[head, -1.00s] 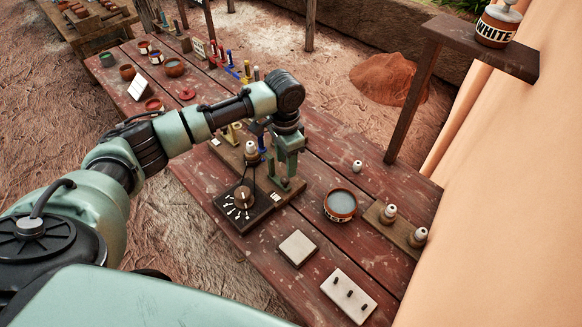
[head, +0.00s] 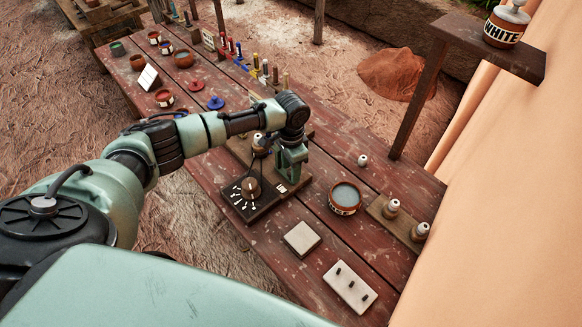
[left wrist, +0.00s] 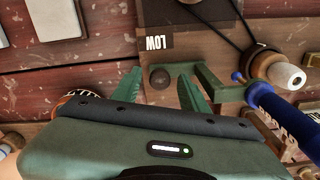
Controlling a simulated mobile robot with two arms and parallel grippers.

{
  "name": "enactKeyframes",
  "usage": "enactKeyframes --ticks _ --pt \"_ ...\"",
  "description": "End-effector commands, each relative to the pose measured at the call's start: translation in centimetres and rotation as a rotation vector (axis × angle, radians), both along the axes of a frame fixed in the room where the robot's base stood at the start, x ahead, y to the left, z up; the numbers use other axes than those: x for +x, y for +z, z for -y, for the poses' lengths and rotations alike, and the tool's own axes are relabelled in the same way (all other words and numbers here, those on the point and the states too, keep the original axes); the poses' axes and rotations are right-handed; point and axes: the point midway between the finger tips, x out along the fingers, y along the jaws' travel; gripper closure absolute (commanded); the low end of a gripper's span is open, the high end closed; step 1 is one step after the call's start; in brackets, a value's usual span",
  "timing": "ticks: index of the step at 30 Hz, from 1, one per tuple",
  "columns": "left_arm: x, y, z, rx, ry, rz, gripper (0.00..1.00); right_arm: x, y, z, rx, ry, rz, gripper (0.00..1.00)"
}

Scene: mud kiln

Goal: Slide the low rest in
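My left gripper (head: 290,165) is low over the right end of a wooden board, beside a LOW label (head: 281,189). In the left wrist view the green fingers (left wrist: 158,90) are apart, with a dark round knob (left wrist: 160,77) between them, just below the LOW label (left wrist: 155,43). I cannot tell whether the fingers touch the knob, nor whether it belongs to the low rest. A green angled piece (left wrist: 222,80) is at the right finger; I cannot tell if it is part of the gripper. My right gripper is not in view.
A dial (head: 251,188) and a white-topped spool (left wrist: 290,77) with a black cord are close by. A blue-handled piece (left wrist: 285,115) is right of the fingers. A bowl (head: 344,197), square tile (head: 302,238) and pegged plate (head: 350,287) lie at the right.

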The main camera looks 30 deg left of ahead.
Motion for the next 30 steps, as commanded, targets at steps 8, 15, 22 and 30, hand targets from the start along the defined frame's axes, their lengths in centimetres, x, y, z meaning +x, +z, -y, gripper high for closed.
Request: enactKeyframes --ticks 8,15,22,30 --pt "0.01 0.04 0.01 0.0 0.0 0.0 1.0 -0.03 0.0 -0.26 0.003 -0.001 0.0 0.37" --pt "0.02 0.07 0.01 -0.001 0.0 0.001 1.0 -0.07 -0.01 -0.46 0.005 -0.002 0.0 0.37" --pt "0.04 0.09 0.01 -0.001 0.0 0.001 1.0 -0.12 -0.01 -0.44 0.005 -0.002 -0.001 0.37" --pt "0.05 0.11 0.02 -0.001 0.0 0.001 1.0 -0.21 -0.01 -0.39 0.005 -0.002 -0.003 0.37"
